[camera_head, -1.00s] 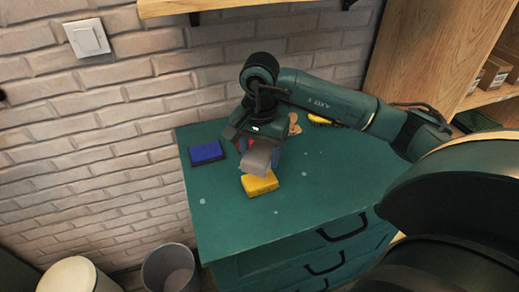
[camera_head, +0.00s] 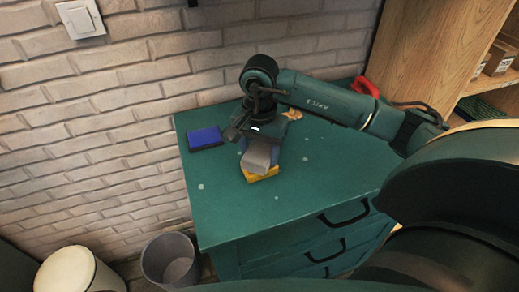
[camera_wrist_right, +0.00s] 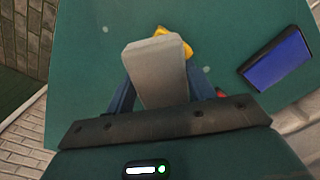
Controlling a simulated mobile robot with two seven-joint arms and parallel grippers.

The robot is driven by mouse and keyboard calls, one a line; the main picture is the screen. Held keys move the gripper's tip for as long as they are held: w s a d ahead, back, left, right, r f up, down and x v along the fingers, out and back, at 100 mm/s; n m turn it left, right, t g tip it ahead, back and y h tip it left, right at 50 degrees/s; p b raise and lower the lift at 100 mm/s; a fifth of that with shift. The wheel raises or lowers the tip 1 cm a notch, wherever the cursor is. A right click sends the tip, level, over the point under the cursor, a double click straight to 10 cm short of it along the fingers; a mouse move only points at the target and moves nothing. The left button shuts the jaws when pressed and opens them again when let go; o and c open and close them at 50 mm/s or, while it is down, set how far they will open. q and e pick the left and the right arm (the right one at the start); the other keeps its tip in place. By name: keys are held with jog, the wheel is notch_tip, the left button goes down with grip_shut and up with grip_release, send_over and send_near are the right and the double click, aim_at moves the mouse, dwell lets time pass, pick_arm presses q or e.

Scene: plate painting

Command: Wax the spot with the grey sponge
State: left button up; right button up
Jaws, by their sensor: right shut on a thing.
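My right gripper (camera_head: 254,144) is shut on the grey sponge (camera_head: 257,157) over the green cabinet top (camera_head: 224,205). The sponge, a pale grey block, also shows between the blue fingers in the right wrist view (camera_wrist_right: 155,72). A yellow block (camera_head: 263,174) lies on the top, partly hidden by the grey sponge in both views; I cannot tell if they touch. Small pale spots mark the top: one at the left (camera_head: 201,186), one near the front (camera_head: 275,198) and one at the right (camera_head: 305,159). My left gripper is out of view.
A blue pad with a dark edge (camera_head: 205,138) lies at the top's left back. A tan item (camera_head: 293,114) and a red item (camera_head: 366,87) are behind my arm. A grey bin (camera_head: 170,260) stands at the front left. The front of the top is clear.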

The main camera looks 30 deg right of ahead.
aim_at(259, 151)
jog(key=shift+s+f+b, duration=0.1)
jog(key=shift+f+b, duration=0.55)
jog(key=shift+b, duration=0.15)
dwell(2.0)
jog(key=shift+r+p, duration=1.9)
jog(key=shift+r, duration=1.7)
